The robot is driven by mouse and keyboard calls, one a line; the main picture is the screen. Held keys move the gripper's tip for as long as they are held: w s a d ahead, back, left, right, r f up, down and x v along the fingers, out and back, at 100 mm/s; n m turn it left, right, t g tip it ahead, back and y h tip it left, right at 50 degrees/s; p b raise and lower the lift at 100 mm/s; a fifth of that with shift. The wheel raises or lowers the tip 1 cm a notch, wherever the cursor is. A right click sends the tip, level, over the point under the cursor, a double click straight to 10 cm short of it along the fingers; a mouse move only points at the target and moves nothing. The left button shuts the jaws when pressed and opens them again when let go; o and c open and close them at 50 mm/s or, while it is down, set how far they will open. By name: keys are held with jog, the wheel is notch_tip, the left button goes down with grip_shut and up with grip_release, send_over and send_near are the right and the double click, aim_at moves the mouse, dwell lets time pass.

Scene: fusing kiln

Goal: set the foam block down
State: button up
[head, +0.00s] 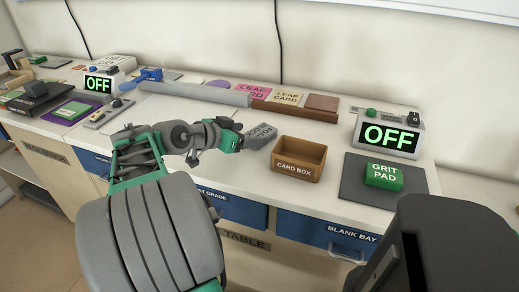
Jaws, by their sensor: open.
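A grey block with lettering too small to read (262,133), which looks like the foam block, is on the white worktop just left of the card box. My gripper (243,136) is at its left end, with the jaws open. The fingertips are small in the head view, so I cannot tell whether they touch the block. The block's left end is partly hidden by the gripper.
An open brown card box (299,176) stands close right of the block. A green grit pad (384,175) lies on a dark mat (362,187) farther right, below an OFF display (388,135). Leaf cards (287,97) and a long grey bar (195,93) lie behind.

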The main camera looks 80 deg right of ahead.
aim_at(258, 132)
jog(key=x, duration=0.6)
jog(key=shift+w+d+f, duration=0.1)
jog(key=shift+d+f, duration=0.1)
jog(key=shift+d, duration=0.15)
jog(key=shift+c, duration=0.2)
jog(key=c, duration=1.5)
